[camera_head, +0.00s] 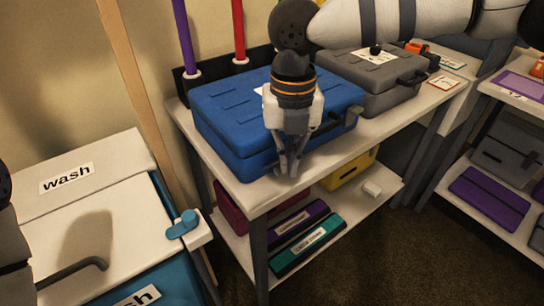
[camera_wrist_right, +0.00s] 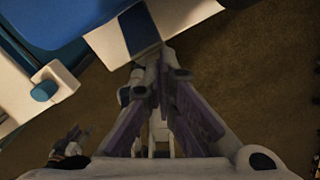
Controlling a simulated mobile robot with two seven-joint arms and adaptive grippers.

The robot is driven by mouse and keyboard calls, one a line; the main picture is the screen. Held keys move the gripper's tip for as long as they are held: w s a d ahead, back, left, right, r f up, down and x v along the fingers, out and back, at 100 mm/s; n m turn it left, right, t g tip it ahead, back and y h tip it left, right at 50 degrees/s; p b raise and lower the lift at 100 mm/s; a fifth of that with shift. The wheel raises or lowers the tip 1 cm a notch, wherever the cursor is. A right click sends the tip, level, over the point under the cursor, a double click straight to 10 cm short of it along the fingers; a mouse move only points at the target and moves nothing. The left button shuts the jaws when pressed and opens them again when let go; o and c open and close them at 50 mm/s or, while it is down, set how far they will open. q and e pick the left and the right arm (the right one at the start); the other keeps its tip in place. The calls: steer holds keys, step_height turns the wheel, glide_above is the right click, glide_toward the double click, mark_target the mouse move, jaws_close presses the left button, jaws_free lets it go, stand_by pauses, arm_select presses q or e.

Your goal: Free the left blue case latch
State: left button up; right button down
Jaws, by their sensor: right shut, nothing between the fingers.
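The blue case (camera_head: 225,115) lies closed on the white table (camera_head: 262,198), with a dark handle (camera_head: 328,122) on its front. A dark fitting, apparently its right latch (camera_head: 354,115), shows to the right of the handle. I cannot make out the left latch; my right gripper (camera_head: 290,172) covers the front of the case there. That gripper points down just in front of the case, shut and empty. In the right wrist view its fingertips (camera_wrist_right: 152,62) meet near the white table edge (camera_wrist_right: 104,44). Whether they touch the case, I cannot tell. My left gripper is not in view.
A grey case (camera_head: 372,80) stands behind, to the right. Several cases lie on the lower shelf, including a teal one (camera_head: 308,245).

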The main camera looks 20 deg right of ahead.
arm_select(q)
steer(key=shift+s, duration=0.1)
arm_select(e)
steer(key=shift+s, duration=0.1)
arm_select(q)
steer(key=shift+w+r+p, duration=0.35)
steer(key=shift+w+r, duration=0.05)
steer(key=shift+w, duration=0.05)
arm_select(e)
steer(key=shift+s+r, duration=0.1)
steer(key=shift+r, duration=2.85)
